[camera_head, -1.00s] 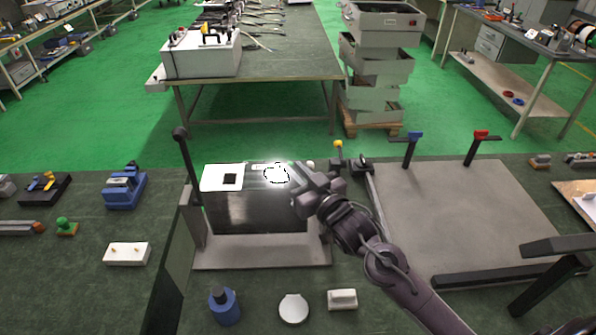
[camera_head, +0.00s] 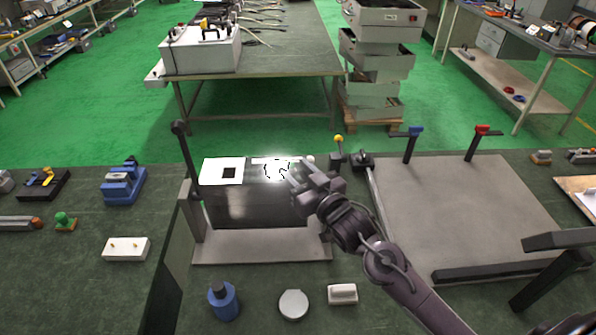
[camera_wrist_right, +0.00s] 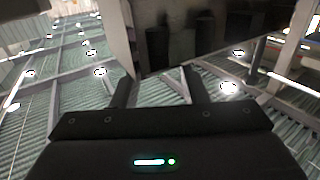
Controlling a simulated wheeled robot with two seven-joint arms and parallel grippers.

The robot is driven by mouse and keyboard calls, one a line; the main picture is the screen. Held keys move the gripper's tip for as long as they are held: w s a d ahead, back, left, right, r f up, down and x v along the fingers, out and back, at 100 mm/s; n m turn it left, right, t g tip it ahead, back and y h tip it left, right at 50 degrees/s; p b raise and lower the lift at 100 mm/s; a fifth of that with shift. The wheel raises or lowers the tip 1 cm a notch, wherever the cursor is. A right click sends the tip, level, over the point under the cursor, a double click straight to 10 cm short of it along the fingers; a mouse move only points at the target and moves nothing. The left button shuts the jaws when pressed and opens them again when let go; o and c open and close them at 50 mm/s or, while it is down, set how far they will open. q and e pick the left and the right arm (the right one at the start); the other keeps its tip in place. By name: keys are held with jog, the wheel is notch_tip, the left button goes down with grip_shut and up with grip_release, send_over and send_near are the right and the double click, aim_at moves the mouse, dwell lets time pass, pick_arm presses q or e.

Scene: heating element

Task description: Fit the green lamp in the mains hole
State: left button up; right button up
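A small green knob-shaped piece (camera_head: 65,221), which looks like the green lamp, stands on the left bench. A dark box-shaped unit (camera_head: 255,208) stands in the middle, with a white plate (camera_head: 209,172) at its top left. A dark square opening (camera_head: 229,172) shows in that plate; I cannot tell whether it is the mains hole. My right gripper (camera_head: 295,176) is at the unit's top right edge, away from the green piece. In the right wrist view its two fingers (camera_wrist_right: 158,90) are apart, with nothing visible between them. My left gripper is out of view.
A blue bottle-like piece (camera_head: 223,301), a round white-topped piece (camera_head: 293,304) and a white block (camera_head: 342,294) stand in front of the unit. A white two-pin block (camera_head: 127,249) and a blue fixture (camera_head: 123,187) are on the left. The grey plate (camera_head: 465,215) on the right is mostly clear.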

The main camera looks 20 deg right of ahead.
jog(key=shift+s+d+f, duration=0.1)
jog(key=shift+s+f, duration=0.1)
jog(key=shift+s, duration=0.2)
jog(key=b+v, duration=0.2)
jog(key=v, duration=0.5)
jog(key=shift+r+b, duration=0.2)
jog(key=shift+b, duration=0.2)
